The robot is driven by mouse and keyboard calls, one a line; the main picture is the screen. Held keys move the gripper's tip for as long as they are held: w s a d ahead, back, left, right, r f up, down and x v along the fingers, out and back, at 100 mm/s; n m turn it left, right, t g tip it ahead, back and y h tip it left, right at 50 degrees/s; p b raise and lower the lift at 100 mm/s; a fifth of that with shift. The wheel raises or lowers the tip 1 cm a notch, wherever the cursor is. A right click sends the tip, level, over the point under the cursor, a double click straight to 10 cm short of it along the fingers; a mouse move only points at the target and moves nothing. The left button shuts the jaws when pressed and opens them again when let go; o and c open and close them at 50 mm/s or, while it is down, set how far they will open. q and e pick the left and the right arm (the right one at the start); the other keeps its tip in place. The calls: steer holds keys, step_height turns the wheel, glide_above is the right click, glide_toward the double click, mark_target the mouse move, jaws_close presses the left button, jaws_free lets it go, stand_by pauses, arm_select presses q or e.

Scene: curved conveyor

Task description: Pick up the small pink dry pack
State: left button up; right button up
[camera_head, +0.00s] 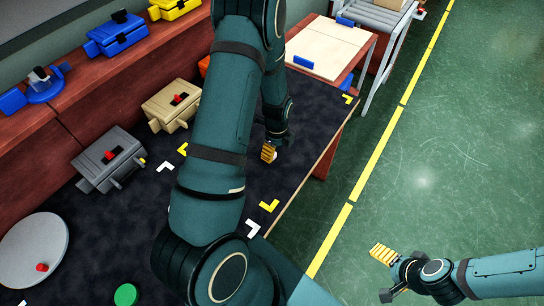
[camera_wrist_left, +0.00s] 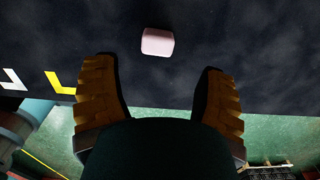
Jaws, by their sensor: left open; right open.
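The small pink dry pack (camera_wrist_left: 158,42) lies on the dark table top in the left wrist view. It is a pale pink block with rounded corners, just beyond and between my left gripper's fingertips, apart from both. My left gripper (camera_wrist_left: 158,68) is open and empty, with orange-yellow ribbed fingers. In the head view my left gripper (camera_head: 268,153) is low over the dark table (camera_head: 300,150), partly behind my arm. I cannot make out the pack in that view. My right gripper (camera_head: 383,255) is open and empty over the green floor, away from the table.
A grey box (camera_head: 108,158), a beige box (camera_head: 172,105) and a pale round disc (camera_head: 33,250) line the table's left side. A green disc (camera_head: 125,295) lies at the front. Yellow and white corner marks are on the table. Blue cases (camera_head: 118,33) stand on the red-brown ledge.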

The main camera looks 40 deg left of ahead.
mark_target(274, 160)
arm_select(q)
steer(key=f, duration=0.4)
steer(key=shift+s+a+f+b, duration=0.25)
steer(key=shift+a+f+b, duration=0.05)
steer(key=shift+f+b, duration=0.1)
steer(key=c, duration=0.9)
